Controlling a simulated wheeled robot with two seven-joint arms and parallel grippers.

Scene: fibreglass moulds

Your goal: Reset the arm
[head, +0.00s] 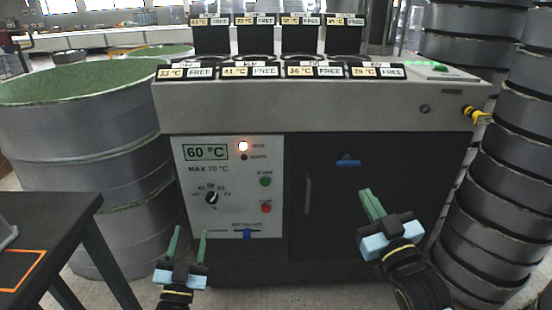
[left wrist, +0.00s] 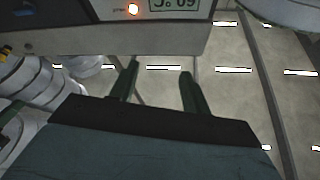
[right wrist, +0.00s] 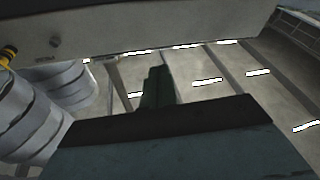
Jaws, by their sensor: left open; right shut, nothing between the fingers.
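My left gripper (head: 188,246) is low in front of the cabinet's white control panel (head: 225,215) in the head view. Its two green fingers stand apart with nothing between them, and they also show apart in the left wrist view (left wrist: 160,85). My right gripper (head: 371,205) is in front of the cabinet's dark door (head: 330,190). Its green fingers are together and hold nothing; they also show together in the right wrist view (right wrist: 158,85). Whether either gripper touches the cabinet cannot be told.
The grey cabinet (head: 310,110) has several label displays on top and a panel reading 60 °C with an orange lamp lit. A large drum (head: 85,135) stands at left, a dark table (head: 40,215) at front left. Stacked grey drums (head: 510,180) stand at right.

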